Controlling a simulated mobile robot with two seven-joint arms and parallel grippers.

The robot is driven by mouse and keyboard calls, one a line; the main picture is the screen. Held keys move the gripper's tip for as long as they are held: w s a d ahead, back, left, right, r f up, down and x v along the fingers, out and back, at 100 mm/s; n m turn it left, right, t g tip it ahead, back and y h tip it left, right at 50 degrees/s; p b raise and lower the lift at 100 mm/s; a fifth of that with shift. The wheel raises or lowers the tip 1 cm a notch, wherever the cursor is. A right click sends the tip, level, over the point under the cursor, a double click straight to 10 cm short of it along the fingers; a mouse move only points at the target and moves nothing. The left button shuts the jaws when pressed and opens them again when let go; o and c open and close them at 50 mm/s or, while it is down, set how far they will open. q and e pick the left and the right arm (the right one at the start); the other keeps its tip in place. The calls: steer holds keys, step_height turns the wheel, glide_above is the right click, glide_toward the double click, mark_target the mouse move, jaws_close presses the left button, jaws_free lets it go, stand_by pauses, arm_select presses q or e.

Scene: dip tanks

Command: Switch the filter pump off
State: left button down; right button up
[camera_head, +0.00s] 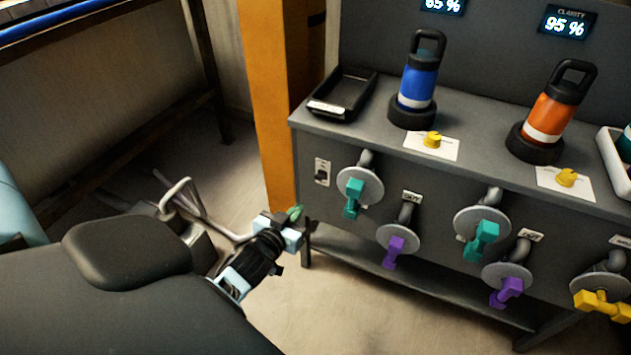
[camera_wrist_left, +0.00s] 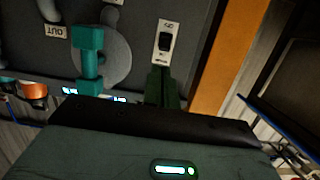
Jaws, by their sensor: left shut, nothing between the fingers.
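A black rocker switch on a white plate (camera_head: 321,173) is at the left end of the grey tank bench's front panel. It is the only switch in view, and its small label is not legible. It also shows in the left wrist view as a white plate with a black rocker (camera_wrist_left: 166,42). My left gripper (camera_head: 303,222) is shut and empty, below and a little left of the switch in the head view. In the wrist view its closed dark green fingers (camera_wrist_left: 162,86) point at the panel just below the plate; contact cannot be told. My right gripper is not in view.
A teal valve handle (camera_head: 353,198) is right beside the switch. Purple valve handles (camera_head: 394,252) and a yellow one (camera_head: 601,303) stick out farther right. An orange post (camera_head: 268,110) stands left of the bench. A black tray (camera_head: 343,93) and blue bottle (camera_head: 418,82) are on top.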

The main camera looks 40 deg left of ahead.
mark_target(320, 177)
arm_select(q)
steer(key=w, duration=0.1)
steer(key=w+a+r, duration=0.1)
steer(key=w+t, duration=0.1)
steer(key=shift+a+r+n+y+b, duration=0.3)
steer(key=shift+a+r+y+b, duration=0.05)
steer(key=shift+a+y+b, duration=0.05)
steer(key=shift+w, duration=0.1)
steer(key=b+x, duration=0.1)
steer(key=x, duration=0.8)
steer(key=shift+w+f+b, duration=0.15)
steer(key=shift+b, duration=0.2)
steer(key=shift+w, duration=0.2)
